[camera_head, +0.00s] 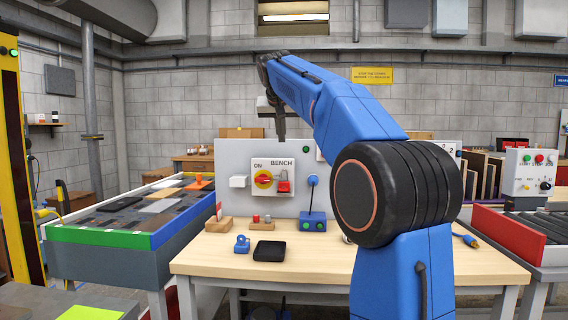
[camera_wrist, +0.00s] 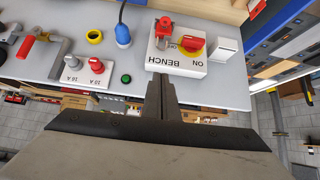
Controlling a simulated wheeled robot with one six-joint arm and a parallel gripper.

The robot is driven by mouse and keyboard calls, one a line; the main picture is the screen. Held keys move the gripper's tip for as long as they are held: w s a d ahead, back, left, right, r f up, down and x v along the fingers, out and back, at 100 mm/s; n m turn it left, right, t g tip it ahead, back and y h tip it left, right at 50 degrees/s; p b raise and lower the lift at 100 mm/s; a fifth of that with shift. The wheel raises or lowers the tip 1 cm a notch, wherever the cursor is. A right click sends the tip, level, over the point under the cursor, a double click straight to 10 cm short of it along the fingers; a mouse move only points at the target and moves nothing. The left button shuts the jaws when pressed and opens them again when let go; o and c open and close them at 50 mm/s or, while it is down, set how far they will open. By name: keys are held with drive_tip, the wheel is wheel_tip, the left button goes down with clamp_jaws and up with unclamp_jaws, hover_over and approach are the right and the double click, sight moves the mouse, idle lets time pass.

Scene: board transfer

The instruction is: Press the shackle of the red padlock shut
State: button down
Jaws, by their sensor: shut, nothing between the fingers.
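The red padlock (camera_head: 283,186) hangs on the right side of the white BENCH switch plate (camera_head: 259,190), beside the red handle of the yellow rotary switch (camera_head: 263,180). In the wrist view, which is upside down, the padlock (camera_wrist: 164,25) is at the top centre, next to the switch (camera_wrist: 191,47). Its shackle is too small to tell whether it is open or shut. My gripper (camera_head: 281,136) points down in front of the panel, above the plate. Its fingers are together and empty; in the wrist view the fingertips (camera_wrist: 162,78) are apart from the padlock, by the BENCH lettering.
The grey panel (camera_head: 232,155) stands on the wooden bench (camera_head: 205,259). A white box (camera_head: 239,181) sits left of the plate, and a blue plug (camera_head: 312,181) with a cord is to the right. A black case (camera_head: 269,251) and a small blue padlock-like item (camera_head: 242,244) lie in front.

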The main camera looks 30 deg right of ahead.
drive_tip(key=shift+w+d+r, duration=0.35)
drive_tip(key=shift+w, duration=0.2)
drive_tip(key=shift+f, duration=0.1)
drive_tip(key=x, duration=1)
drive_tip(key=shift+w+d, duration=0.1)
drive_tip(key=shift+d, duration=0.1)
wheel_tip(320, 180, down, 3)
drive_tip(key=shift+a, duration=0.1)
drive_tip(key=shift+f, duration=0.35)
